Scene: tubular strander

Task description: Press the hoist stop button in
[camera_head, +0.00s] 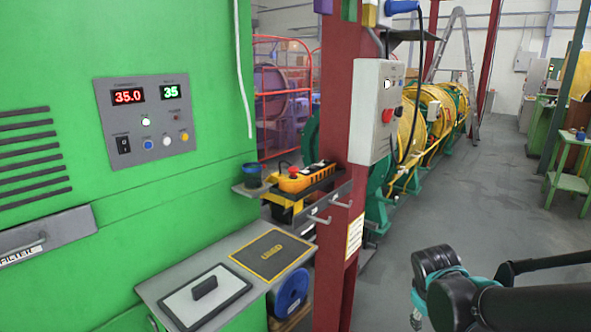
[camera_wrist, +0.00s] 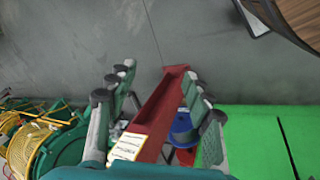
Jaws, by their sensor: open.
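An orange hoist pendant (camera_head: 302,178) lies in a black-and-yellow holder beside the red column in the head view. It carries several small buttons, but I cannot tell which is stop. A grey control box (camera_head: 370,110) on the column has a red button (camera_head: 387,115) and a white one above it. My gripper (camera_wrist: 160,74) is open and empty in the wrist view, fingers spread on either side of the red column (camera_wrist: 150,120). Neither the pendant nor the red button can be made out there. In the head view my arm is at lower right, clear of the column and box.
A green cabinet (camera_head: 60,75) with a display panel (camera_head: 146,120) fills the left. A grey shelf (camera_head: 165,285) and a blue spool (camera_head: 289,292) stand below the pendant. The floor (camera_head: 455,220) on the right is open.

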